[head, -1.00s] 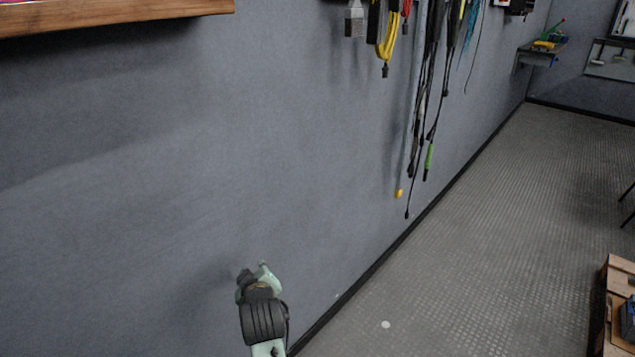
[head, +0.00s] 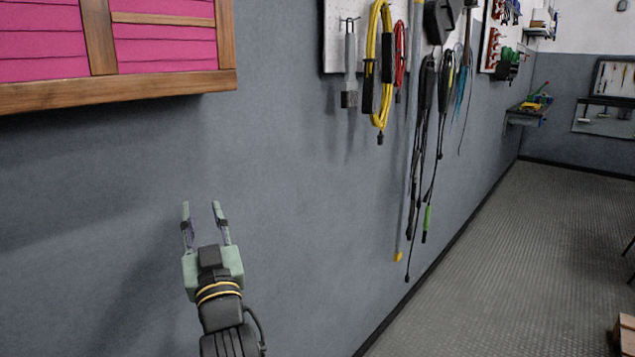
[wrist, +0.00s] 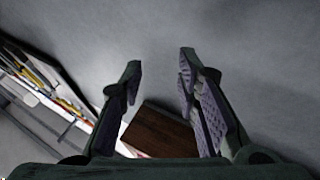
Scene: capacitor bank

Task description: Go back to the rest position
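My gripper (head: 201,213) is raised in front of the grey wall at the lower left of the head view, fingers pointing up. Its two fingers stand apart with nothing between them. In the wrist view my gripper (wrist: 160,72) also shows open, with bare grey wall beyond the fingertips and a dark brown wooden surface (wrist: 160,132) between the lower parts of the fingers. That surface lies beyond the fingers; I cannot tell how far.
A pink-panelled wooden cabinet (head: 165,90) hangs at upper left. A yellow cable (head: 381,70) and several dark cables (head: 424,130) hang from a white board on the wall. The floor (head: 500,260) at right is mostly clear. A wooden box (head: 625,335) stands at lower right.

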